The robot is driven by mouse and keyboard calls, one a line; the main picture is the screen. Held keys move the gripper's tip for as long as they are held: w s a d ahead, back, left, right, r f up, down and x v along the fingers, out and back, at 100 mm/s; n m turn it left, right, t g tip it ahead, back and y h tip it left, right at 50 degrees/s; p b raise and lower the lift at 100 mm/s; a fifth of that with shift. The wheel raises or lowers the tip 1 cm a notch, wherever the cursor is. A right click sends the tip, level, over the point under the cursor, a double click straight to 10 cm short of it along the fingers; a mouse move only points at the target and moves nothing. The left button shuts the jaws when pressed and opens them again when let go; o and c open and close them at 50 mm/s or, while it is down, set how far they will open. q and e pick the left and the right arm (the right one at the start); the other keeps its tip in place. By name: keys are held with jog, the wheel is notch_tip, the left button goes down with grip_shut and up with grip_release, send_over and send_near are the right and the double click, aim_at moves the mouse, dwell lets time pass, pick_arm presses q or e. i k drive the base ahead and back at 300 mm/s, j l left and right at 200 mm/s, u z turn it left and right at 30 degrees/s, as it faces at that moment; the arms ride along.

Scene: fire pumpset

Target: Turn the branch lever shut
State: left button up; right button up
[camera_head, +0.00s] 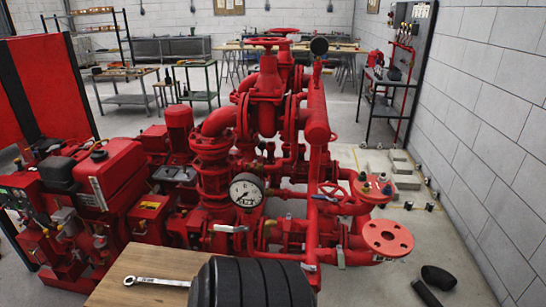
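A large red pumpset (268,130) of pipes, flanges and valves fills the middle of the head view. Several small handles show on its lower pipework. One is a flat red and pale handle (229,228) lying level below the pressure gauge. Another is a pale, thin handle (340,258) pointing down near the lower right flange. Neither of my grippers is in view.
A wooden tabletop (135,295) with a wrench (157,282) lies in front. A black ribbed cylindrical object (251,285) blocks the lower middle. Black pipe elbows (438,277) lie on the floor at right.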

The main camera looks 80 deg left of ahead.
aim_at(312, 196)
jog(key=u, duration=2.1)
jog(key=i+z, duration=0.1)
jog(key=i, duration=0.1)
